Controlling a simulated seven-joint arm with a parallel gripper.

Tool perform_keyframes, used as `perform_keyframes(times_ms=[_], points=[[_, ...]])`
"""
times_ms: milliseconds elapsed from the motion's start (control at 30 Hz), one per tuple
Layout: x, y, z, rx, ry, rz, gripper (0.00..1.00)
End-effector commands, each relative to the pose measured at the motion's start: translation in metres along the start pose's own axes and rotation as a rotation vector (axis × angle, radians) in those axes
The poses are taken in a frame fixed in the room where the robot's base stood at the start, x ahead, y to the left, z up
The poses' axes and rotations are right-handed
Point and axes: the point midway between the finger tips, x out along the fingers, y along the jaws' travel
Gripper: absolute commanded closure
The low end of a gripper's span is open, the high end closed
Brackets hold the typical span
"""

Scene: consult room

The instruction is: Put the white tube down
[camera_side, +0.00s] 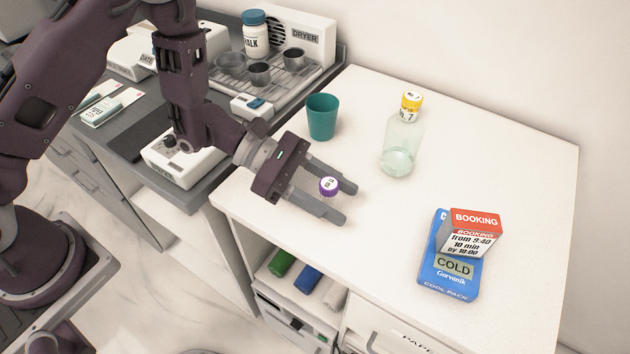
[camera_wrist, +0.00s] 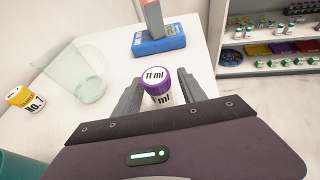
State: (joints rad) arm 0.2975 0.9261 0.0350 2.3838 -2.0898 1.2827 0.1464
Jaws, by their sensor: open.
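The white tube (camera_wrist: 162,97) has a purple cap marked "11 ml" and a white label. In the side view its purple cap (camera_side: 329,187) shows between my fingers, over the white counter (camera_side: 390,285). My gripper (camera_side: 344,203) is open, with one finger on each side of the tube. In the wrist view my gripper (camera_wrist: 158,80) shows a gap beside the tube. The tube looks upright. Its lower part is hidden by the gripper, so I cannot clearly see its base on the counter.
A teal cup (camera_side: 322,118), a clear glass vessel (camera_side: 397,160) and a yellow-capped No. 7 container (camera_side: 411,104) stand behind. A blue cold pack (camera_side: 444,278) with a red-and-white booking block (camera_side: 470,236) on it lies to the right. The counter between is clear.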

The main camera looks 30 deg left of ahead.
Motion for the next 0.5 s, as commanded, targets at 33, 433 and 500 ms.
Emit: perform_keyframes(times_ms=[33, 433, 500], points=[[-0.011, 0.002, 0.000, -0.001, 0.000, 0.005, 0.51], [-0.098, 0.001, 0.000, 0.000, -0.002, 0.005, 0.51], [-0.104, 0.000, 0.000, -0.001, -0.001, 0.003, 0.51]])
